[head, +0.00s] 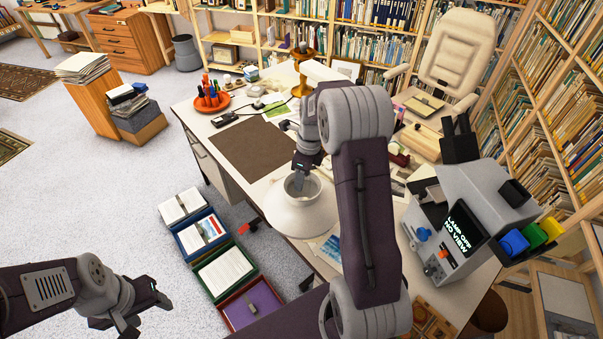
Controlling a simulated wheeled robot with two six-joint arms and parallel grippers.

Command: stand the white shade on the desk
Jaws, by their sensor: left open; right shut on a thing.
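The white shade (299,216) is a wide cone with a round opening at its top. It appears upright, wide end down, over the front edge of the desk (193,118). My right gripper (298,184) points down at the top opening and is shut on the shade's rim. I cannot tell whether the shade's base touches the desk or hangs just above it. My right arm hides part of the desk to the right of the shade. My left gripper (146,314) is open and empty, low at the left over the floor.
A dark brown mat (252,146) lies on the desk behind the shade. A red tray (207,103) of pens and a brass lamp stand (303,70) stand further back. A grey device with a screen (461,238) is at right. Coloured trays (253,270) lie below the desk's front.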

